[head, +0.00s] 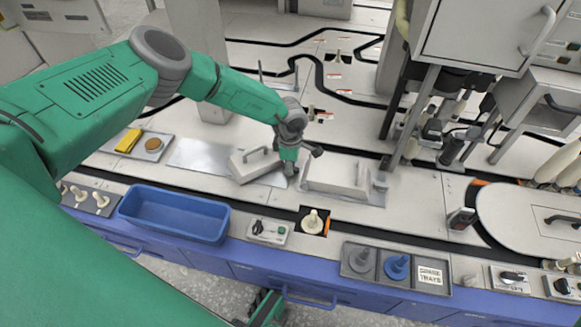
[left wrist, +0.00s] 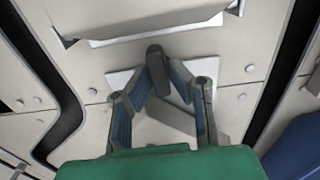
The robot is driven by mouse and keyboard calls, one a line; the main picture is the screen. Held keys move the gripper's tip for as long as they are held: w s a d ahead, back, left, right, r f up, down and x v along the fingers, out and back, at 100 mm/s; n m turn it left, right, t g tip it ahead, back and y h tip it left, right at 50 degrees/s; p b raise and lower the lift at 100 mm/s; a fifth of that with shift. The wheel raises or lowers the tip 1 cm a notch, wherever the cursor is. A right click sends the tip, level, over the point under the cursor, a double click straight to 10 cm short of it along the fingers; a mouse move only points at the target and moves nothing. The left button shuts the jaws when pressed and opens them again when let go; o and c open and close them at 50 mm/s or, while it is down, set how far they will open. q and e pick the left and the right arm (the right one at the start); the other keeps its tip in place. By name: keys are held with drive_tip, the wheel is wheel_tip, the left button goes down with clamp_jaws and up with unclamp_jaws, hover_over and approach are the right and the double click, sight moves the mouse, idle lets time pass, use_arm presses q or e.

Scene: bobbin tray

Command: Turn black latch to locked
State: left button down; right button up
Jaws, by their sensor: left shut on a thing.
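My left gripper (head: 292,170) reaches down from the left arm between a tilted grey box-like cover with a handle (head: 252,166) and a pale grey raised block (head: 338,176). In the left wrist view the two fingers (left wrist: 158,85) converge on a small dark upright piece (left wrist: 155,55), shut on it. That piece looks like the black latch, but its shape and its locked or unlocked position cannot be told. In the head view the gripper and wrist mostly hide it.
A blue bin (head: 175,216) and a small switch box (head: 268,231) stand along the front edge. A spare tray (head: 443,290) holds round pieces. Black knobs (head: 512,276) sit at the front right. A metal cabinet (head: 478,35) overhangs the back right. A black track groove crosses the bench.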

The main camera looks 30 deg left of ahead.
use_arm(q)
drive_tip(key=shift+w+a+m, duration=0.1)
drive_tip(key=shift+m, duration=0.2)
idle(0.4)
drive_tip(key=c, duration=1.5)
unclamp_jaws()
drive_tip(key=shift+c, duration=0.2)
drive_tip(key=shift+r, duration=0.1)
wheel_tip(320, 180, up, 12)
drive_tip(key=shift+f, duration=0.25)
